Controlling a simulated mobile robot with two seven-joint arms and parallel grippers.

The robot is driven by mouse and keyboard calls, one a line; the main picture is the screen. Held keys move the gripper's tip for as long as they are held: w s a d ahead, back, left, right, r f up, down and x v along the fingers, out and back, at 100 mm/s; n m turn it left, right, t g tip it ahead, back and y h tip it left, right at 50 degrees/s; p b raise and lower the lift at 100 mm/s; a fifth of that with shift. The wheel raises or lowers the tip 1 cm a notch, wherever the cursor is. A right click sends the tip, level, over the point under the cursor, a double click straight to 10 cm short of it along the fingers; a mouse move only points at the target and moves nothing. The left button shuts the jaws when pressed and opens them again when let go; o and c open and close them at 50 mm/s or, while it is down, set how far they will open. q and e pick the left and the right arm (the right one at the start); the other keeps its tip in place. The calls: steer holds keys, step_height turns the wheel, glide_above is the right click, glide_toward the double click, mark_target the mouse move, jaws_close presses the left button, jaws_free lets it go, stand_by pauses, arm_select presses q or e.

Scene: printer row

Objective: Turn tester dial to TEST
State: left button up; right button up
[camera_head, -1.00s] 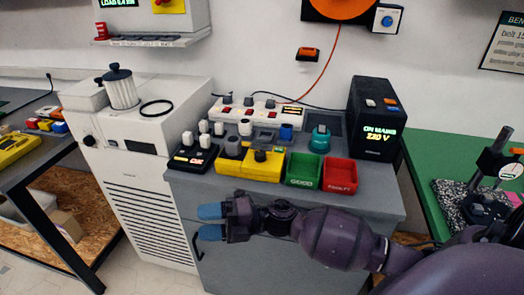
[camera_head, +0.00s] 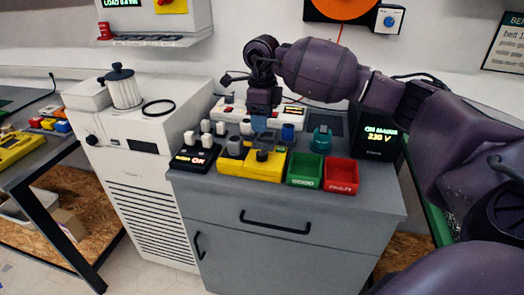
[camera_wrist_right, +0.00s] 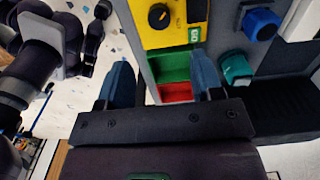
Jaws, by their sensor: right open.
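The yellow tester (camera_head: 236,169) sits on the grey cabinet top, left of the green bin (camera_head: 304,170). Its black dial (camera_head: 262,155) stands on its upper face. In the right wrist view the tester (camera_wrist_right: 180,38) is at the top, with the dial (camera_wrist_right: 159,16) showing a light pointer mark and a small green label (camera_wrist_right: 194,35) beside it. I cannot read the dial's position words. My right gripper (camera_head: 259,123) points down above and behind the tester, open and empty, apart from the dial. Its blue fingers (camera_wrist_right: 162,78) are spread in the wrist view. My left gripper is out of view.
A red bin (camera_head: 341,176) marked FAULTY is beside the green one. A black device (camera_head: 192,160) with small white pieces stands left of the tester. A power strip (camera_head: 290,112), a teal knobbed item (camera_head: 321,138) and a black mains box (camera_head: 377,143) are behind.

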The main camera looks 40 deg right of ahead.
mark_target(262, 152)
step_height(262, 152, down, 9)
steer(key=shift+b, duration=0.3)
steer(key=shift+f, duration=0.85)
steer(key=shift+c, duration=0.3)
steer(key=c, duration=0.9)
steer(key=shift+o, duration=0.2)
